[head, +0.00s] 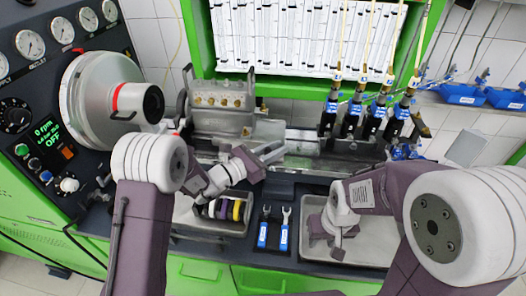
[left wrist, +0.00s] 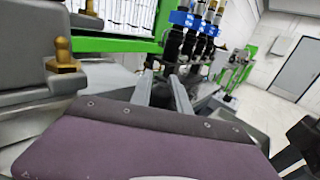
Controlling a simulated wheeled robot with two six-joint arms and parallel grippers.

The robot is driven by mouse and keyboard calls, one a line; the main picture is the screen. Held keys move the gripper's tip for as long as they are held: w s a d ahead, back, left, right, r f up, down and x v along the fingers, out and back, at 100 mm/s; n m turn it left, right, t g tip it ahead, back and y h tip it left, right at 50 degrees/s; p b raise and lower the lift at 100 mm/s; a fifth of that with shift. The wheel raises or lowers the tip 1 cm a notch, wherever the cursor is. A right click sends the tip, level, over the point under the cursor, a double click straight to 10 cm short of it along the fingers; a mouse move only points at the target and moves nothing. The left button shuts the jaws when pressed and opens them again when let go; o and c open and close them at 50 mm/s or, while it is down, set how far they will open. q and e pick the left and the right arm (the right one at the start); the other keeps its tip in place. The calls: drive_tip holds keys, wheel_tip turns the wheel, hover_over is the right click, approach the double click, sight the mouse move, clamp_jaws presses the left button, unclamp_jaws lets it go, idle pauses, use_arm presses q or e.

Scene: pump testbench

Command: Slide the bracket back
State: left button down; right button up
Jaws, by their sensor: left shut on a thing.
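My left gripper (head: 271,153) reaches in at the front of the bench's metal rail and is shut on a part of the bracket. The gripped part is small and mostly hidden by the fingers. In the left wrist view the two fingers (left wrist: 166,92) point away with a narrow gap between them. A grey metal block with brass fittings (head: 220,98) stands on the bench just behind and left of the gripper. My right gripper (head: 338,240) hangs low over the right tray, apart from the bracket. Its fingers are too small to read.
A tray (head: 209,226) with coloured rings lies in front of my left gripper. Blue-handled wrenches (head: 263,229) lie beside it. The right metal tray (head: 372,250) looks mostly bare. Several black and blue injectors with hoses (head: 352,116) stand behind right. A large motor (head: 105,95) stands left.

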drive_tip(key=shift+d+f, duration=0.25)
drive_tip(key=shift+d, duration=0.15)
use_arm(q)
drive_tip(key=shift+d, duration=0.45)
use_arm(e)
drive_tip(key=shift+a+r, duration=0.1)
drive_tip(key=shift+a, duration=0.2)
use_arm(q)
drive_tip(key=c, duration=1.2)
unclamp_jaws()
drive_tip(key=shift+s, duration=0.1)
drive_tip(key=shift+c, duration=0.2)
use_arm(e)
drive_tip(key=shift+s, duration=0.1)
use_arm(q)
drive_tip(key=shift+a, duration=0.1)
use_arm(e)
drive_tip(key=shift+f+b, duration=0.8)
drive_tip(key=shift+b, duration=0.05)
use_arm(q)
drive_tip(key=v, duration=0.9)
drive_tip(key=shift+r, duration=0.1)
